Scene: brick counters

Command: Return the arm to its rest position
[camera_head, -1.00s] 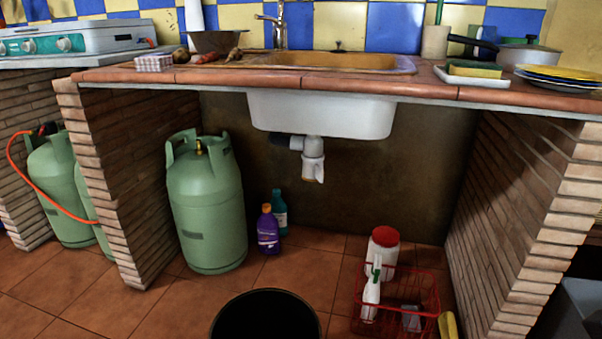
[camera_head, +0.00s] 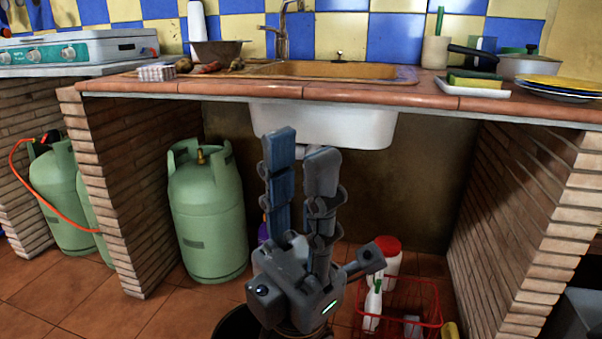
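My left gripper (camera_head: 301,150) stands upright in the middle of the view, in front of the space below the sink (camera_head: 355,128). Its two fingers point up, spread apart, with nothing held between them. It hides most of the drain pipe and the bottles on the floor behind it; only a sliver of the purple bottle (camera_head: 263,229) shows. My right gripper is not in view.
A green gas cylinder (camera_head: 207,215) stands left of the gripper, beside a brick pillar (camera_head: 120,190). A red wire basket (camera_head: 425,325) and a red-lidded white jar (camera_head: 388,258) are on the floor at right. The tiled counter edge (camera_head: 420,95) runs above; a dark round bin (camera_head: 232,325) is below.

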